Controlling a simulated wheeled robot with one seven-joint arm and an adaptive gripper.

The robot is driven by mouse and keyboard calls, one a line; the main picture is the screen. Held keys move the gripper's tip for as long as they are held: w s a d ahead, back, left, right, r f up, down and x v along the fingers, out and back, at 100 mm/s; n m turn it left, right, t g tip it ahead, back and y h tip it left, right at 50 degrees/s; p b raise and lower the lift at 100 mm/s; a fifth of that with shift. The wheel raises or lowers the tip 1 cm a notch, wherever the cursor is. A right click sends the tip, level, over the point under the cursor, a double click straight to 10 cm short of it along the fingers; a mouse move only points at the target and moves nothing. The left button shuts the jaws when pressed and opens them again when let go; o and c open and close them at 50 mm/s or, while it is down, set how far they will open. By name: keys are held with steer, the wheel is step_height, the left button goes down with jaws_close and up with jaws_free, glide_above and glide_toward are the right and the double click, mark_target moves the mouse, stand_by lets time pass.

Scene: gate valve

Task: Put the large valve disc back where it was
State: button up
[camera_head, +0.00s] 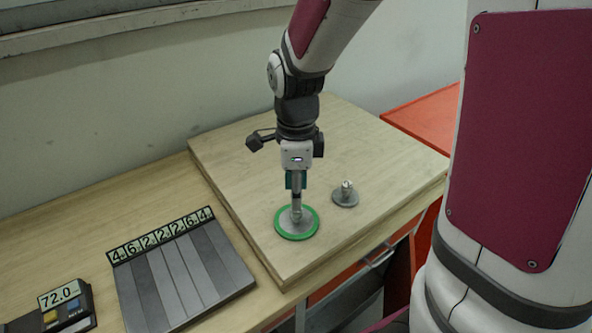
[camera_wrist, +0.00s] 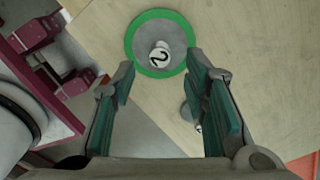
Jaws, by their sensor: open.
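The large valve disc (camera_head: 291,224) is a grey round plate with an upright stem. It lies flat on the wooden board, within a green ring (camera_head: 279,228). In the wrist view the disc (camera_wrist: 143,42) shows a knob marked "2" and sits inside the green ring (camera_wrist: 130,52). My gripper (camera_head: 296,183) is above the disc, pointing down. In the wrist view my gripper (camera_wrist: 160,68) is open, with its teal pads apart and nothing between them; the disc lies beyond the fingertips.
A smaller grey disc with a stem (camera_head: 345,197) lies right of the ring, partly hidden by a finger in the wrist view. Left are a grey panel with number tiles (camera_head: 185,275) and a display reading 72.0 (camera_head: 60,294). The board's back (camera_head: 350,130) is clear.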

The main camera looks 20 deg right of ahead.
steer(key=s+r+n+t, duration=0.2)
steer(key=s+r+n, duration=0.4)
steer(key=n, duration=0.5)
steer(key=s+r+n+t, duration=0.3)
steer(key=s+r+n, duration=0.4)
steer(key=r+n, duration=0.3)
steer(key=shift+r+n+t, duration=0.2)
steer(key=shift+n+t, duration=0.1)
steer(key=shift+n, duration=0.5)
